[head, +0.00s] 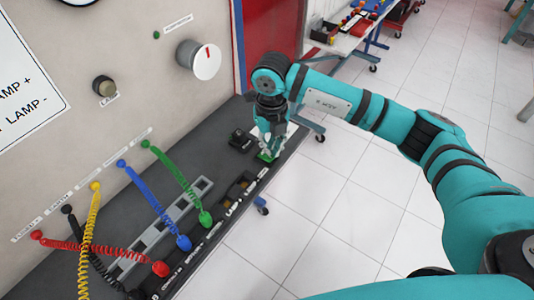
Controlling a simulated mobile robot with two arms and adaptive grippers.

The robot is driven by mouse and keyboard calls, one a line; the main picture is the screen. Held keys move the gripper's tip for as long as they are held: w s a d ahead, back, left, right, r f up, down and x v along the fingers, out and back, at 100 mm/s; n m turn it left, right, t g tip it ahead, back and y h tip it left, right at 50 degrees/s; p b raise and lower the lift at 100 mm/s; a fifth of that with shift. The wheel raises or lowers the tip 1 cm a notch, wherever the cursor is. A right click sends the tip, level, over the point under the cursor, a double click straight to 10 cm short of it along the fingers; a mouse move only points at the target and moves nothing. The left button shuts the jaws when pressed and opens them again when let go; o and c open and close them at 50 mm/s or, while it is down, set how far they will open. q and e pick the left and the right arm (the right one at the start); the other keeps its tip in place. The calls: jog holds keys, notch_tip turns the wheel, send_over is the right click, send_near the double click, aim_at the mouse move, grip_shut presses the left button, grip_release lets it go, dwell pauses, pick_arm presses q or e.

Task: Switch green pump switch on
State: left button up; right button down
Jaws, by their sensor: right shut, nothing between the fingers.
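The green pump switch (266,157) is a small green piece near the far end of the dark ledge along the panel, partly hidden by my right gripper. My right gripper (269,149) points down over it, shut with nothing held. Its fingertips are at or just above the green switch; I cannot tell whether they touch it. The switch's on or off position is too small to tell. My left gripper is not in view.
A black block (241,139) stands on the ledge left of my gripper. Dark switches (237,187) line the ledge's front. Coiled cables, including a green one (178,170), hang from the panel to the ledge. A white knob (205,60) sticks out above. The tiled floor (345,190) is open.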

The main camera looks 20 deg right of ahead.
aim_at(270, 157)
jog(key=shift+f+b, duration=1.05)
jog(key=shift+f, duration=0.2)
dwell(0.4)
jog(key=shift+r, duration=0.1)
jog(key=shift+r+p, duration=2)
jog(key=shift+r, duration=1.5)
jog(key=shift+f, duration=0.1)
